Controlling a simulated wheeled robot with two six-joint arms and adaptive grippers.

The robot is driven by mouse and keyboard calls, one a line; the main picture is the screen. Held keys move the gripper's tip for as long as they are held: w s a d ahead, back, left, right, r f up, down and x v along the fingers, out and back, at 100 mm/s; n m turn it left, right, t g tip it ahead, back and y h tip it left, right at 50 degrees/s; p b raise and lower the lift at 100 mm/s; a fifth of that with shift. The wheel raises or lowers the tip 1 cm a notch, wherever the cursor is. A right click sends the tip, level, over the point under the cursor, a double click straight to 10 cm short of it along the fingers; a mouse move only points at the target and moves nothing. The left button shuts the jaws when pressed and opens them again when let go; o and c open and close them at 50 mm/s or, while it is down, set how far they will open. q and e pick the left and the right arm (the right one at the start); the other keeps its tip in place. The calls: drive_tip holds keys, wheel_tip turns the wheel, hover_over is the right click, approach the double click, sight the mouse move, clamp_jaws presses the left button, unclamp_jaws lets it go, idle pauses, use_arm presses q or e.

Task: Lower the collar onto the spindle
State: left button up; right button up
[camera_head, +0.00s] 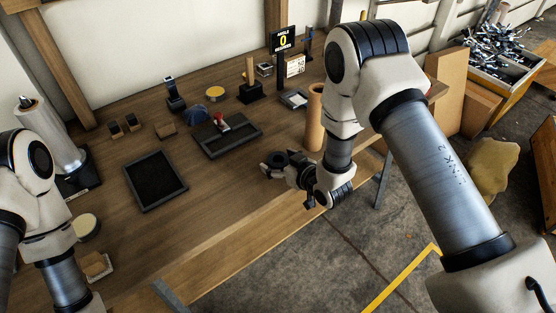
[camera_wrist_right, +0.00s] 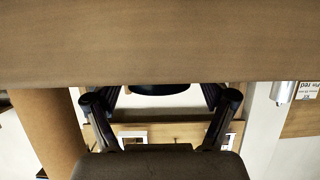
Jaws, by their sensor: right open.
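My right gripper (camera_head: 290,182) is open near the front edge of the wooden bench, and nothing shows held in it. Its two black fingers stand apart in the right wrist view (camera_wrist_right: 160,110). A dark rounded part (camera_wrist_right: 158,89) shows between them; I cannot tell what it is. An upright wooden post on a black base (camera_head: 250,92) stands at the back of the bench and may be the spindle. I cannot tell which thing is the collar. My left arm is at the left edge; its gripper is out of view.
A brown cylinder (camera_head: 314,118) stands close to my right arm, also in the wrist view (camera_wrist_right: 45,130). A dark tray (camera_head: 230,139) holds a red-topped part (camera_head: 221,121). An empty-looking black tray (camera_head: 154,181) lies left of it. The front bench middle is clear.

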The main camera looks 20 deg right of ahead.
drive_tip(key=c, duration=1.2)
drive_tip(key=shift+c, duration=0.2)
